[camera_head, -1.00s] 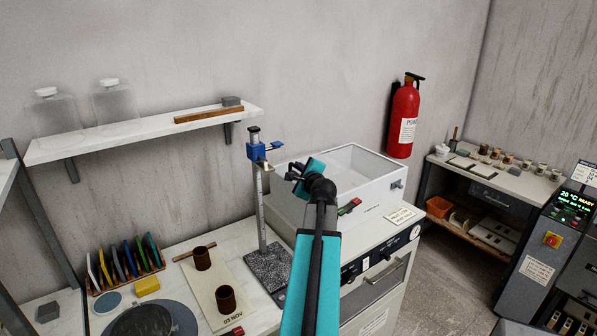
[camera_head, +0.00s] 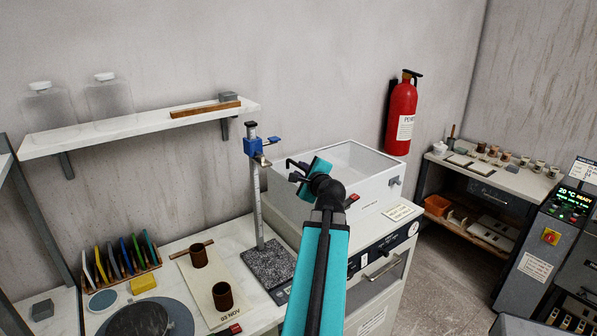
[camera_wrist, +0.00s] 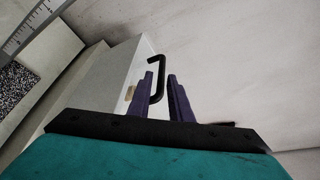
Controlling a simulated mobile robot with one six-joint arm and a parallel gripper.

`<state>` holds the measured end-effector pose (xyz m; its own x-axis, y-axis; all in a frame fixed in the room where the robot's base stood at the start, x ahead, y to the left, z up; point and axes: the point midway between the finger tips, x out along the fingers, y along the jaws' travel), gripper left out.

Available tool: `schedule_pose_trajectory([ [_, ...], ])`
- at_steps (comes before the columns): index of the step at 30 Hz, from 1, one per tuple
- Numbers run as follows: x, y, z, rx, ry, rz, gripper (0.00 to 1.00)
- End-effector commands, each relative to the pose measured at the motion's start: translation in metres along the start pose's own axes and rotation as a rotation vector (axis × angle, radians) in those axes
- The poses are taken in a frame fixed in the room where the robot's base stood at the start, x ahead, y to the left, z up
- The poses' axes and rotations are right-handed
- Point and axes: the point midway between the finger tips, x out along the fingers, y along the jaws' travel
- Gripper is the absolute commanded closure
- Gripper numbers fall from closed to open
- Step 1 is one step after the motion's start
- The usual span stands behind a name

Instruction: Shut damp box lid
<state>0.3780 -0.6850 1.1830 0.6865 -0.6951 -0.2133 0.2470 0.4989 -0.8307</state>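The damp box (camera_head: 377,194) is a white box on a cabinet, with a pale framed top opening or clear cover (camera_head: 352,148); how far its lid stands open is not clear. My gripper (camera_head: 296,172) is over the box's left part, and its fingers are hard to make out in the head view. In the wrist view, my gripper's dark purple fingers (camera_wrist: 161,86) are apart. A bent black handle (camera_wrist: 161,72) stands out from a pale panel (camera_wrist: 112,80) and lies between or just beyond the fingertips. A gap shows beside the right finger; contact cannot be told.
A blue-headed height gauge (camera_head: 257,195) stands close left of the box on a speckled base (camera_head: 268,262). Two brown cylinders (camera_head: 222,296) stand on a board at lower left. A red extinguisher (camera_head: 401,118) hangs behind right. A wall shelf (camera_head: 140,128) is at upper left.

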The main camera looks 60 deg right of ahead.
Motion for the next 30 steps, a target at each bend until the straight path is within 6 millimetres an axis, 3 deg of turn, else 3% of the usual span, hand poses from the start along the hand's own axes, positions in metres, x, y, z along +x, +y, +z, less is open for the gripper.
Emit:
schedule_pose_trajectory([
  [4, -0.02, 0.003, 0.0, -0.001, 0.0, -0.001, 0.81],
  [30, -0.04, 0.003, -0.001, -0.001, -0.002, -0.001, 0.81],
])
